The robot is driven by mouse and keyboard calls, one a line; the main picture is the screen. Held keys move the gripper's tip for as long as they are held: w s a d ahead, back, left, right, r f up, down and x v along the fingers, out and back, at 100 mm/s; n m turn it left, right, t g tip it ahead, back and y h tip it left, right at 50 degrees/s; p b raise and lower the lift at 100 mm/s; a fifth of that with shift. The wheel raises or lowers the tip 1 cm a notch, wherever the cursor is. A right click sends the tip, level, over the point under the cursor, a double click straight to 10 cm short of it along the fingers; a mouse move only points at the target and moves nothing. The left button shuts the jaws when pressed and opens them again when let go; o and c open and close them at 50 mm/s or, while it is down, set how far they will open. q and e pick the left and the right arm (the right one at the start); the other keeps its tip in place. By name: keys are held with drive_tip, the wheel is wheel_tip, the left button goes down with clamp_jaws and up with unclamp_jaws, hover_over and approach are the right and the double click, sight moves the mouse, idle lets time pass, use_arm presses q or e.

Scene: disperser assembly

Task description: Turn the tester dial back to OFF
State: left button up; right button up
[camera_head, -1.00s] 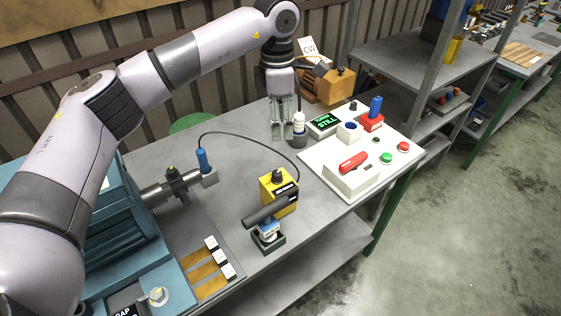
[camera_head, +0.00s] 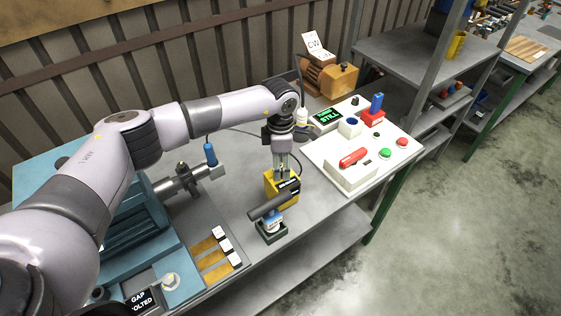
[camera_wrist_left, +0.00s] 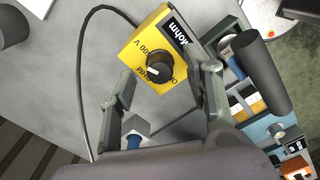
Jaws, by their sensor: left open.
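The tester is a yellow box (camera_head: 270,190) on the table below my left gripper (camera_head: 283,170). The left wrist view shows its top face with a dark label reading Mohm and a black round dial (camera_wrist_left: 159,67) with a pale pointer mark. "1000 V" is printed beside the dial; which marking the pointer meets is hard to tell. In that view, my left gripper (camera_wrist_left: 167,80) is open, its fingers on either side of the dial and apart from it as far as I can see. In the head view the gripper hides the dial. My right gripper is not in view.
A dark grey cylinder (camera_head: 272,203) sits close in front of the tester, on a small green-based holder. A black cable (camera_wrist_left: 82,60) runs beside the tester. A white control panel (camera_head: 345,180) with red and green buttons stands to the right. A teal machine (camera_head: 135,230) is at left.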

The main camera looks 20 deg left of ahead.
use_arm(q)
drive_tip(key=shift+f, duration=0.6)
clamp_jaws()
